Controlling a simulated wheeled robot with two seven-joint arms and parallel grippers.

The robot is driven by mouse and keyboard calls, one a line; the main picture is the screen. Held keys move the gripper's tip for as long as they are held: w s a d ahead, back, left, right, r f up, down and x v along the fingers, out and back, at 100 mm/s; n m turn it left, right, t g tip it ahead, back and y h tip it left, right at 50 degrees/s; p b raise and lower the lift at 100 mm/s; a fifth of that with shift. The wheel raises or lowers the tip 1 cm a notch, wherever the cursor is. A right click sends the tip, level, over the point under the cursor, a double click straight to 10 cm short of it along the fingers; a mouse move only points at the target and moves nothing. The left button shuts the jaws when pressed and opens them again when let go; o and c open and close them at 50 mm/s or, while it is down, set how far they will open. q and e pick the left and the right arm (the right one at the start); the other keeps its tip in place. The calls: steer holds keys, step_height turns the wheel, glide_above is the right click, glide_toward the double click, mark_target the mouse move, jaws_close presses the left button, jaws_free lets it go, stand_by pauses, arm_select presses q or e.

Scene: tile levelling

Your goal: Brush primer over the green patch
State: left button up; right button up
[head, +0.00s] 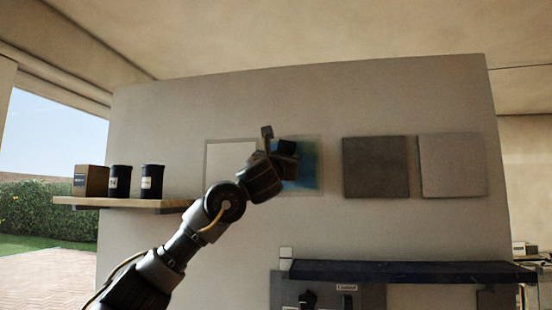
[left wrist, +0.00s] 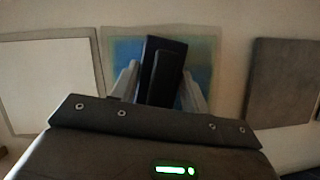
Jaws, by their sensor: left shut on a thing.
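The patch (head: 308,172) is a square on the upright wall panel, coloured blue to teal with some green. It also shows in the left wrist view (left wrist: 203,55), partly hidden behind the tool. My left gripper (head: 275,160) is raised in front of the patch's left part. It is shut on a dark, flat, block-like tool (left wrist: 163,72), which looks like the brush. The tool stands between the two pale fingers and overlaps the patch in view. I cannot tell whether it touches the surface. My right gripper is not in view.
A pale square (head: 229,153) is left of the patch; a dark grey tile (head: 375,167) and a light grey tile (head: 452,164) are right. A wooden shelf (head: 130,203) holds a box (head: 90,181) and two dark cans (head: 120,181). A dark shelf (head: 400,271) juts out below.

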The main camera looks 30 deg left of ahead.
arm_select(q)
steer(key=shift+w+d, duration=0.25)
steer(key=shift+d, duration=0.55)
steer(key=shift+w+d+r, duration=0.1)
steer(key=shift+w+d, duration=0.2)
steer(key=shift+d, duration=0.5)
steer(key=shift+w+d, duration=0.3)
steer(key=shift+d, duration=0.5)
steer(key=shift+a+r, duration=0.2)
steer(key=shift+r, duration=0.75)
steer(key=shift+s, duration=0.1)
